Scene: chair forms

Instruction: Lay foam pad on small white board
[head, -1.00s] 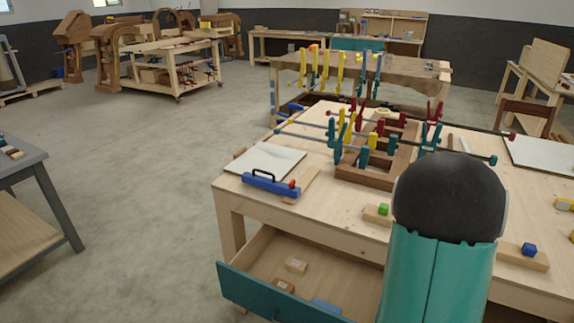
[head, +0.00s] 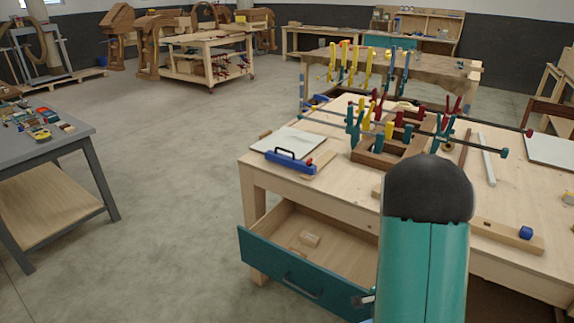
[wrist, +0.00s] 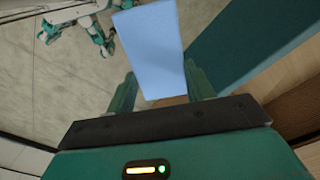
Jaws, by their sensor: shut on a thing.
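The light blue foam pad (wrist: 150,48) stands out between the fingers of my gripper (wrist: 162,84) in the wrist view, gripped near its lower end. My gripper is shut on it. In the head view my arm hides most of the gripper, and only a bit of it (head: 364,299) shows by the drawer's right end. The small white board (head: 291,140) lies flat at the left end of the wooden workbench, well apart from the pad. A blue tool with a black handle (head: 290,162) lies along its near edge.
Clamps on a wooden frame (head: 378,157) stand right of the board. A larger white board (head: 552,150) lies far right. A grey table (head: 65,145) stands left.

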